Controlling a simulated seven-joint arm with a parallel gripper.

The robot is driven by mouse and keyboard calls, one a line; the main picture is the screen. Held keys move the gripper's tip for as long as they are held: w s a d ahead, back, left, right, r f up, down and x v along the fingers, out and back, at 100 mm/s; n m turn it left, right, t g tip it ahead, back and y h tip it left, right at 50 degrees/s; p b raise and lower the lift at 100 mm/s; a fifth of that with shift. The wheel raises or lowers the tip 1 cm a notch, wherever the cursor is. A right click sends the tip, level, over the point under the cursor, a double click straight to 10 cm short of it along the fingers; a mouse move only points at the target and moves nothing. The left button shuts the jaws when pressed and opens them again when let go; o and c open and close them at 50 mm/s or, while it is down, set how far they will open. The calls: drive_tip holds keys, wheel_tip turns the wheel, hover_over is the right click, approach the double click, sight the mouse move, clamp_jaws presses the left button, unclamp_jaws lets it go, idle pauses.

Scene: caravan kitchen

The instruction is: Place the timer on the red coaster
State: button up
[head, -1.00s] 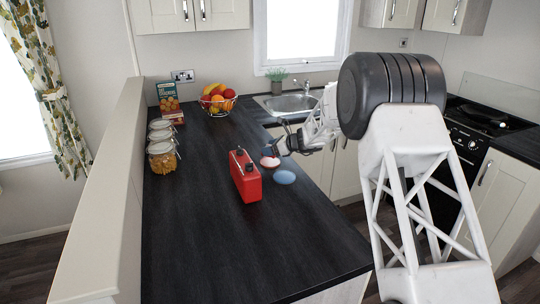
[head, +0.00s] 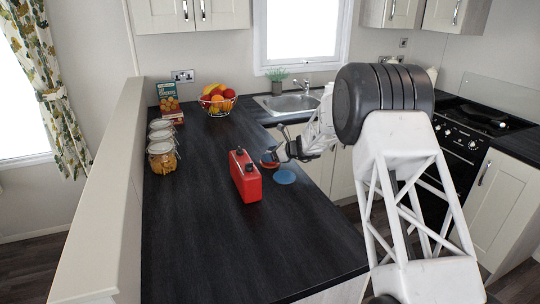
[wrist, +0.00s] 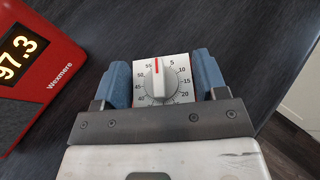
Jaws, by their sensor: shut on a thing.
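The timer (wrist: 158,82) is white-faced with a grey dial and a red pointer. My gripper (wrist: 162,80) is shut on it, one blue finger pad on each side. Thin red edges show beside its face; I cannot tell if they belong to the timer or to something under it. In the head view my gripper (head: 275,155) is over the red coaster (head: 267,164) and hides much of it. The timer is too small to make out there, and whether it touches the coaster cannot be told.
A blue coaster (head: 285,177) lies just in front of the red one. A red box-like device (head: 245,177) stands close on the left; its digits show in the wrist view (wrist: 18,58). Jars (head: 162,155) and a fruit bowl (head: 217,102) are farther off. The front counter (head: 230,250) is clear.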

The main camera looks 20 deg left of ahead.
drive_tip(key=shift+f, duration=0.15)
drive_tip(key=o, duration=1.1)
drive_tip(key=shift+d+r, duration=0.15)
drive_tip(key=shift+r, duration=0.05)
drive_tip(key=v, duration=1.1)
drive_tip(key=shift+d, duration=0.35)
drive_tip(key=shift+r, duration=0.1)
